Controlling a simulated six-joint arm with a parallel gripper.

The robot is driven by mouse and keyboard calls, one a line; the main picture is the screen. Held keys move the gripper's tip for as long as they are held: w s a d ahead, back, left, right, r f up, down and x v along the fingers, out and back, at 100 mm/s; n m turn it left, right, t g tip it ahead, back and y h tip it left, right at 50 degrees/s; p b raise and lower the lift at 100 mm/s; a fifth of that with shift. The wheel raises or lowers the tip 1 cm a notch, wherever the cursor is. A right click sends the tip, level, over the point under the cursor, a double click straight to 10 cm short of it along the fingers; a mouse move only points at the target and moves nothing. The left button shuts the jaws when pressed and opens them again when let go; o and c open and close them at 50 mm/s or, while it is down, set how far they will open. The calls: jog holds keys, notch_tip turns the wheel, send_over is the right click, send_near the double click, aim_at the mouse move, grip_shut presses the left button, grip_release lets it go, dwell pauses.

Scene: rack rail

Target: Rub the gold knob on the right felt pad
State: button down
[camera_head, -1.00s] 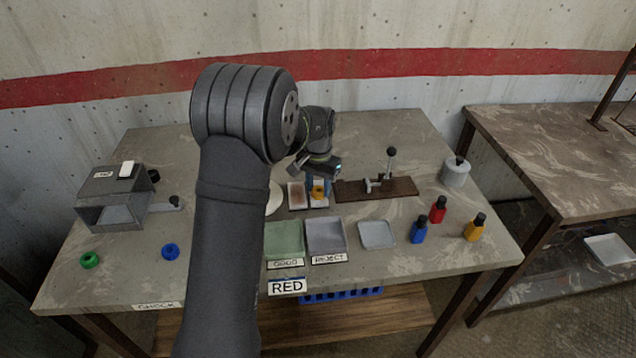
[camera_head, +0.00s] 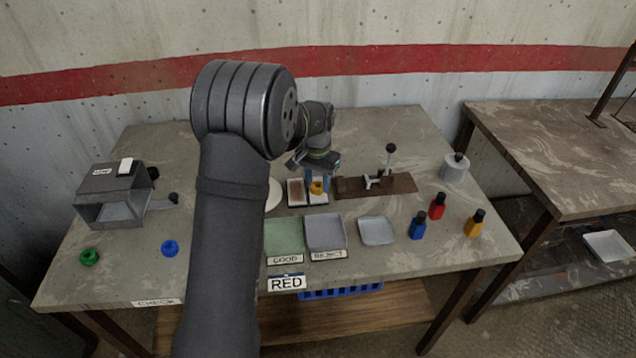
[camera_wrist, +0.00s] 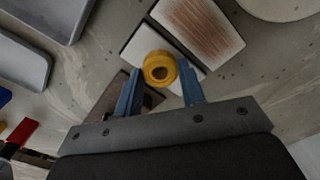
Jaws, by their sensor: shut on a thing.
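The gold knob (camera_wrist: 159,67) is a yellow ring-shaped piece with a dark centre. My gripper (camera_wrist: 160,86) is shut on it, with one blue finger at each side. The knob also shows in the head view (camera_head: 317,187), low at the right felt pad (camera_head: 318,199). That pad is pale and also shows in the wrist view (camera_wrist: 142,44), under and behind the knob. I cannot tell whether knob and pad touch. The left felt pad (camera_head: 295,192) has reddish-brown streaks, clear in the wrist view (camera_wrist: 197,25).
A brown board with a lever (camera_head: 400,184) stands just right of the pads. Green (camera_head: 283,236) and grey (camera_head: 325,232) trays lie in front, with a small pale tray (camera_head: 377,230) beside them. Several bottles stand further right. A grey box (camera_head: 112,190) is at the left.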

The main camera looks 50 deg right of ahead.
jog(key=shift+w+d, duration=1.3)
jog(key=shift+s+a+f, duration=0.1)
jog(key=shift+s+a, duration=1.9)
jog(key=shift+w+d, duration=2.05)
dwell(2.3)
